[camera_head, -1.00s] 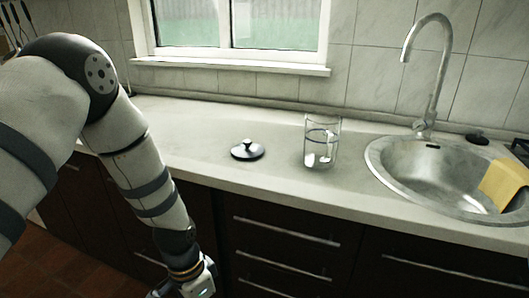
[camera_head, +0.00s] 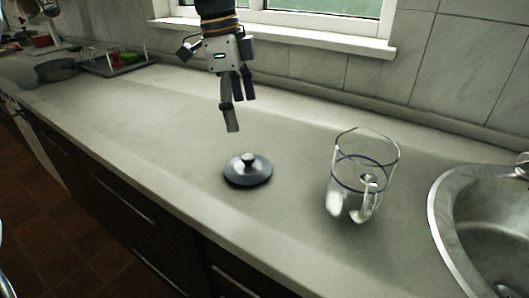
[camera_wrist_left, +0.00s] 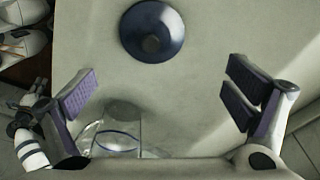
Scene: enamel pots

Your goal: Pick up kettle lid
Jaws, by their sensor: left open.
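In the left wrist view the lid (camera_wrist_left: 152,31) shows at the top middle, beyond the spread fingers of the open gripper (camera_wrist_left: 162,96). Nothing is between the fingers except the view of the counter and part of the glass. In the left wrist view part of another arm shows at the left edge.
The clear glass vessel (camera_head: 362,178) stands right of the lid. The metal sink (camera_head: 445,225) is at the right edge. A dark pot (camera_head: 57,70) and a dish rack (camera_head: 115,63) stand far left. The counter (camera_head: 150,130) around the lid is bare.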

